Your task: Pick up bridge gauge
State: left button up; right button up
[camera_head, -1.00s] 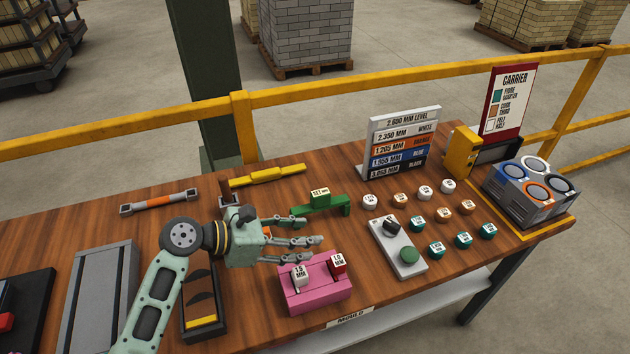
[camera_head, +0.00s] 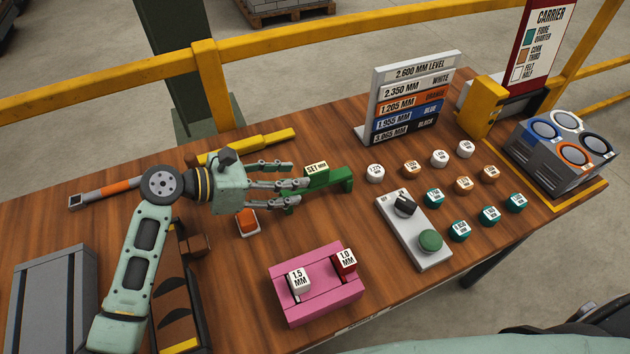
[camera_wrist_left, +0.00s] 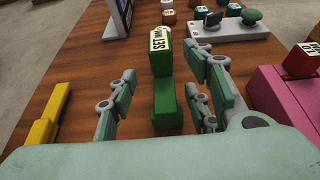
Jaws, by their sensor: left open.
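The green bridge gauge (camera_head: 328,179), with a pale label on top, stands on the wooden table in the head view. My left gripper (camera_head: 297,183) reaches in from the left with its fingers apart, at the gauge's left end. In the left wrist view the gauge (camera_wrist_left: 167,101) lies between the spread fingers, its labelled block beyond the near part. I see no finger clearly pressing on it. The gauge's left end is partly hidden by the fingers in the head view. My right gripper is not in view.
A pink block (camera_head: 317,290) holding white and red cubes stands in front. A grey control box (camera_head: 415,232) and several small labelled pieces stand right of the gauge. A yellow bar (camera_head: 247,147) lies behind the gripper. An orange switch (camera_head: 247,221) sits below the hand.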

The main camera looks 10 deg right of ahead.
aim_at(317, 179)
pick_arm(q)
jog(key=shift+w+d+f, duration=0.2)
jog(key=shift+d+f, duration=0.05)
jog(key=shift+d, duration=0.05)
jog(key=x, duration=0.4)
jog(key=p+x, duration=0.1)
jog(key=x, duration=0.1)
jog(key=shift+s+d+f, duration=0.15)
jog(key=shift+s+f, duration=0.1)
jog(key=shift+w+d+f, duration=0.1)
jog(key=shift+d+f, duration=0.1)
jog(key=shift+d, duration=0.1)
jog(key=shift+c, duration=0.2)
grip_shut()
jog(key=shift+r, duration=0.1)
